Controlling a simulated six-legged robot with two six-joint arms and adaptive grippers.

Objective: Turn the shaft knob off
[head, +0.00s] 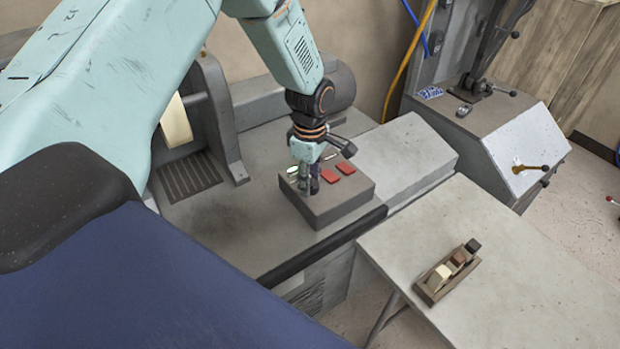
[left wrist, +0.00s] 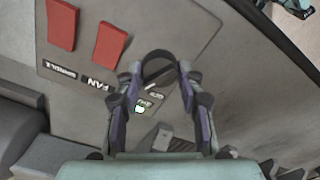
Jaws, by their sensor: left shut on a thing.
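The control box (head: 335,203) stands on the grey machine in the head view. The shaft knob (left wrist: 157,64) is a dark round knob on its panel, seen in the left wrist view with a pale pointer line. My left gripper (head: 309,186) reaches down onto the box from above. In the left wrist view its two fingers (left wrist: 160,80) are on either side of the knob and shut on it. Small labels and a lit green lamp (left wrist: 140,110) are close to the knob. In the head view the gripper hides the knob. My right gripper is not in view.
Two red switches (left wrist: 62,24) (left wrist: 110,43) are on the same panel beside the knob, with labels reading SPINDLE and FAN. A grey table (head: 490,270) at the right bears a small wooden tray (head: 430,290). Another machine (head: 515,145) stands at the back right.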

